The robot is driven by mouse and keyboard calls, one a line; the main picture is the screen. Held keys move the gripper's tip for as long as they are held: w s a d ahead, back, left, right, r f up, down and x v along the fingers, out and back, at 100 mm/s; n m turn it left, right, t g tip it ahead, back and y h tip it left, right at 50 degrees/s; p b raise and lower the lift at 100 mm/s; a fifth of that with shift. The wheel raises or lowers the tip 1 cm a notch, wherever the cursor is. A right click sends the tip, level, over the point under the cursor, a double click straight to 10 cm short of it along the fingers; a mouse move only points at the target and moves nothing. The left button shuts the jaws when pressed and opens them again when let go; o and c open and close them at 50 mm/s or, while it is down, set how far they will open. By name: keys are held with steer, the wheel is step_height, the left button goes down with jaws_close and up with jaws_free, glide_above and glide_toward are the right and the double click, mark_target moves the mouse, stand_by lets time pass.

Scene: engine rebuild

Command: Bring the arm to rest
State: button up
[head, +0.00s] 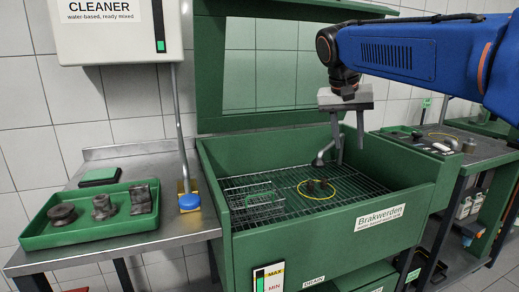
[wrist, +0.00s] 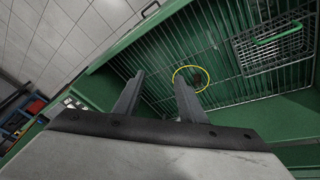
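My gripper (head: 349,146) hangs pointing down above the right part of the green wash basin (head: 318,222), at the end of my blue arm. Its two grey fingers are apart with nothing between them. In the wrist view my gripper (wrist: 156,88) is also open, with the basin's grid under it. Dark small parts (head: 318,185) lie inside a yellow ring (head: 303,190) on the grid, below and left of the gripper. The ring also shows in the wrist view (wrist: 204,69), partly behind a finger.
A wire basket (head: 253,205) sits on the grid at left. A green tray (head: 93,235) with dark metal parts lies on the steel table at left. The raised lid (head: 208,75) stands behind the basin. Another bench (head: 465,155) stands at right.

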steer(key=s+d+f+n+t+y, duration=0.1)
steer(key=s+d+f+n, duration=0.1)
steer(key=s+f, duration=1.1)
steer(key=s+d+f+n+t+y, duration=0.1)
steer(key=s+d+f+n+y, duration=0.1)
steer(key=s+f, duration=1.1)
steer(key=s+d, duration=0.1)
steer(key=s, duration=0.1)
steer(key=shift+s+f, duration=0.15)
steer(key=shift+s, duration=0.25)
